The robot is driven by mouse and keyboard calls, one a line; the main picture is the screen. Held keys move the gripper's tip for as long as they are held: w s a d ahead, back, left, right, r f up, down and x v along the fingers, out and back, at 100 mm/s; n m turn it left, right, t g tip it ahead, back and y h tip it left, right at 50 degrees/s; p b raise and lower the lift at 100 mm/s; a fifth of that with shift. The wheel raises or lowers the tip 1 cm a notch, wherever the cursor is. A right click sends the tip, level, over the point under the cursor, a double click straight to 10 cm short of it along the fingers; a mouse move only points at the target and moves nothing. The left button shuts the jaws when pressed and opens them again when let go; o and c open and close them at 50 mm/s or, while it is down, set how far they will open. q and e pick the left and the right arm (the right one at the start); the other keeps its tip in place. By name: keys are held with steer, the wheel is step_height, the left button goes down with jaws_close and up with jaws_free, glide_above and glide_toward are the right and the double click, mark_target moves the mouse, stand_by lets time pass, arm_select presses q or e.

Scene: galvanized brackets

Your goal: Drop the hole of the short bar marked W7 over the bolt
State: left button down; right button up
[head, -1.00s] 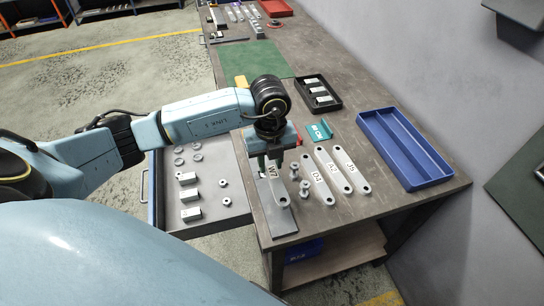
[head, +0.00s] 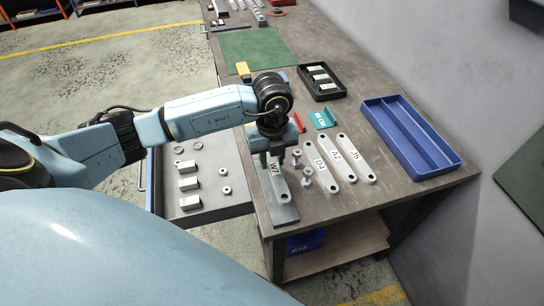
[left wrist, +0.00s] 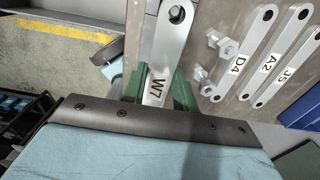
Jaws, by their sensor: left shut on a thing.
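My left gripper (head: 273,162) is shut on the short bar marked W7 (head: 280,185), a pale metal bar with a hole in its near end. In the left wrist view, the green fingers (left wrist: 158,88) grip the labelled part of the bar (left wrist: 167,42). The bar is over a flat grey metal plate (head: 286,215); I cannot tell the gap. Bolts (head: 307,173) stand to the right of the bar, and they show in the left wrist view (left wrist: 224,45). I cannot tell which bolt is meant. My right gripper is not in view.
Bars marked D4 (head: 319,166), A2 (head: 340,160) and J5 (head: 357,158) lie right of the bolts. An open drawer (head: 204,165) with blocks and nuts is at left.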

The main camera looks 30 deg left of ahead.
arm_select(q)
steer(key=shift+f+b, duration=0.5)
steer(key=shift+f, duration=0.2)
stand_by(0.4)
steer(key=shift+f+b, duration=1.55)
steer(key=shift+f, duration=0.55)
steer(key=c, duration=1)
jaws_free()
step_height(320, 180, up, 13)
steer(key=shift+r+p, duration=0.2)
steer(key=shift+p, duration=0.15)
